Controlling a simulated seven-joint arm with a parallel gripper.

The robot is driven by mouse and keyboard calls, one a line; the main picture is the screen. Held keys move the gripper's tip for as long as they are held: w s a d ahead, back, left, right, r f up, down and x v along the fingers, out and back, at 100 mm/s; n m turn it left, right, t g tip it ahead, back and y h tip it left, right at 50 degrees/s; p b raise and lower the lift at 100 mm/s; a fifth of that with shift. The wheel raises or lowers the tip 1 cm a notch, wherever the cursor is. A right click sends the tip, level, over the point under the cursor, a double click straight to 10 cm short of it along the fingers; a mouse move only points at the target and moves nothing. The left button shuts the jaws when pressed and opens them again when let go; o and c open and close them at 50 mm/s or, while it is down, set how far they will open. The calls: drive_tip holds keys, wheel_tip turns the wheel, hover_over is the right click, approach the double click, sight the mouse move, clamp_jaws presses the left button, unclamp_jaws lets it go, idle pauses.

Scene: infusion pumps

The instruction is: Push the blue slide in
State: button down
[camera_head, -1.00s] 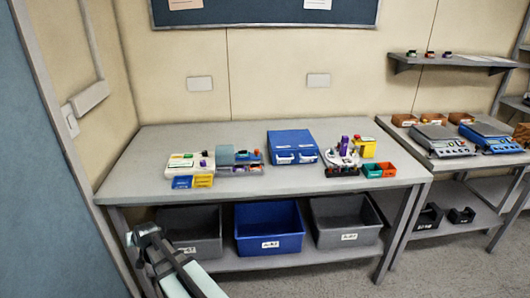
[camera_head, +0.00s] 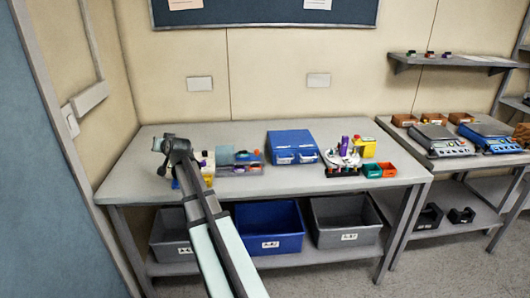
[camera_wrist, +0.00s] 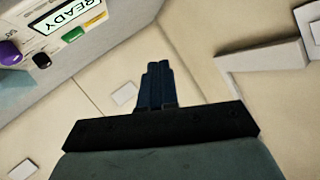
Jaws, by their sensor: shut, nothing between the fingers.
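My gripper (camera_wrist: 160,82) is shut and empty in the wrist view, its dark fingers pointing away from the camera. A pale pump (camera_wrist: 78,38) stands at the upper left of that view, apart from the fingers. I cannot make out the blue slide for certain in either view.
On the grey table (camera_head: 285,215), a clear and blue unit (camera_head: 240,158) stands right of the pump. Further right are a blue case (camera_head: 291,145), a round holder with bottles (camera_head: 342,157), and small green and red bins (camera_head: 380,170). The front right of the table is clear.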

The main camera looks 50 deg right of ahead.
drive_tip(key=s+d+f+g, duration=0.1)
drive_tip(key=s+d+f, duration=0.15)
drive_tip(key=d, duration=0.35)
drive_tip(key=s+d+f+g+y, duration=0.1)
drive_tip(key=s+d+f, duration=0.1)
drive_tip(key=s+d, duration=0.35)
drive_tip(key=s+d+f+g, duration=0.1)
drive_tip(key=s+d+f, duration=0.1)
drive_tip(key=d, duration=0.6)
drive_tip(key=m+g+y, duration=0.1)
drive_tip(key=m+g, duration=0.1)
drive_tip(key=g, duration=0.1)
approach(243, 154)
drive_tip(key=s+d+r, duration=0.2)
drive_tip(key=s+d, duration=0.5)
drive_tip(key=x, duration=1)
drive_tip(key=shift+s+a+f, duration=0.2)
drive_tip(key=shift+s+a, duration=0.05)
drive_tip(key=shift+a, duration=0.05)
drive_tip(key=shift+a, duration=0.1)
drive_tip(key=w+a, duration=0.6)
drive_tip(key=shift+w, duration=0.1)
drive_tip(key=shift+a, duration=0.1)
drive_tip(key=v, duration=1)
drive_tip(key=shift+d, duration=0.35)
